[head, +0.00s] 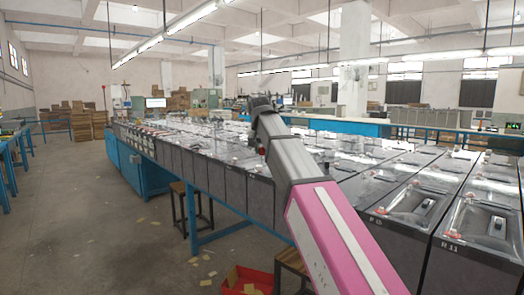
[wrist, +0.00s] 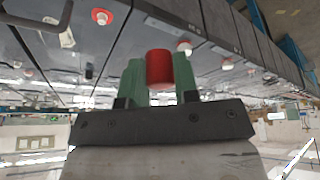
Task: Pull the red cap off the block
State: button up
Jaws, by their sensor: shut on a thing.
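The red cap (wrist: 159,68) shows in the middle of the wrist view as a short, plain red cylinder. My gripper (wrist: 160,80) has its two green fingers on either side of the cap, shut on it. I cannot tell from this view whether the cap touches a block. Dark grey battery blocks (wrist: 215,48) fill the space behind it, with small red-and-white fittings on them. In the head view my arm reaches out over the row of blocks (head: 235,185), and the arm's own links hide the fingers and the cap.
Long rows of blocks stand on a blue-framed bench (head: 205,235). Dark stools (head: 190,210) and a red bin (head: 247,281) with scraps stand by its front. The floor (head: 75,210) at the left is mostly open. A blue bench (head: 345,126) runs behind.

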aim_at(262, 147)
jog(key=shift+r, duration=0.6)
jog(key=shift+r, duration=2.25)
jog(key=shift+s, duration=0.1)
